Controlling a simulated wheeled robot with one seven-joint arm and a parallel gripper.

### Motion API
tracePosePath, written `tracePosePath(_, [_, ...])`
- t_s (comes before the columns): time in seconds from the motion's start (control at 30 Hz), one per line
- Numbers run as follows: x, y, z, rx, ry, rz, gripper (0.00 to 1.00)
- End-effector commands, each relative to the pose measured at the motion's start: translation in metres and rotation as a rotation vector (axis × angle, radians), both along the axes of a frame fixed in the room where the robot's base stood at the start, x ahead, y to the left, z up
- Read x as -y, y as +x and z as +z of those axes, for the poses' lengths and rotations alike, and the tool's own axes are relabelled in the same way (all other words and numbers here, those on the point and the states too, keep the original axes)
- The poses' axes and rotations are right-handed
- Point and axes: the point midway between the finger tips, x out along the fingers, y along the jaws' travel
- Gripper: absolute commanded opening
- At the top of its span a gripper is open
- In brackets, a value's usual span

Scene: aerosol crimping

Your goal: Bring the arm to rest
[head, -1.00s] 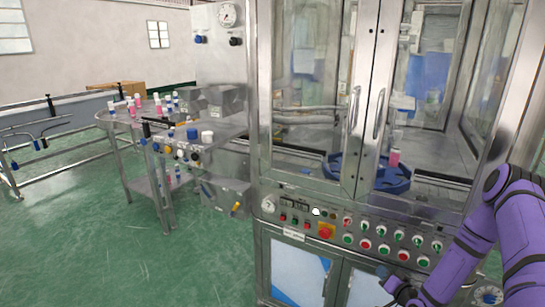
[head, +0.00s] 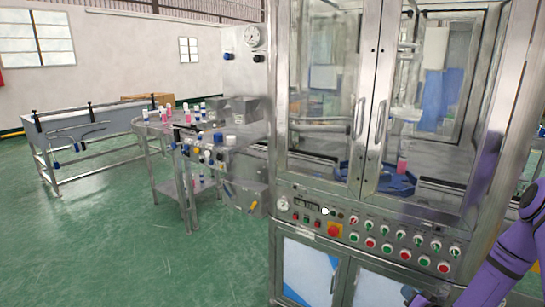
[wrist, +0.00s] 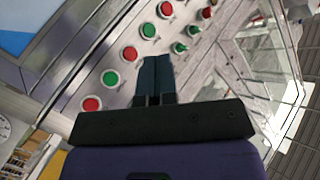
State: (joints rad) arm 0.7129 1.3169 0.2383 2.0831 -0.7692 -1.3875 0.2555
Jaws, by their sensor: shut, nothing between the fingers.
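My gripper (wrist: 154,80) shows in the wrist view with its two dark fingers together and nothing between them. It points toward the control panel (wrist: 100,60) with its red and green buttons, and a gap to the panel cannot be judged. In the head view my purple arm (head: 500,265) comes in at the lower right, in front of the machine cabinet (head: 281,120). The gripper end is low by the cabinet's lower doors and hard to make out there.
The button panel (head: 345,216) runs across the cabinet front. Inside, a pink can (head: 402,166) stands on a blue turntable (head: 345,174). A side table (head: 162,183) with several cans stands left. A rail frame (head: 100,162) is farther left. The green floor (head: 110,245) at front left is clear.

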Motion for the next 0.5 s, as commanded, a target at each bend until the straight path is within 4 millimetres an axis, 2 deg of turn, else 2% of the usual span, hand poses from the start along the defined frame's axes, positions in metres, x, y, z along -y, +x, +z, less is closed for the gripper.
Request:
tracePosePath(0.37, [0.003, 0.022, 0.040, -0.077, -0.123, 0.051, 0.00])
tracePosePath(0.5, [0.003, 0.033, 0.068, -0.127, -0.201, 0.074, 0.00])
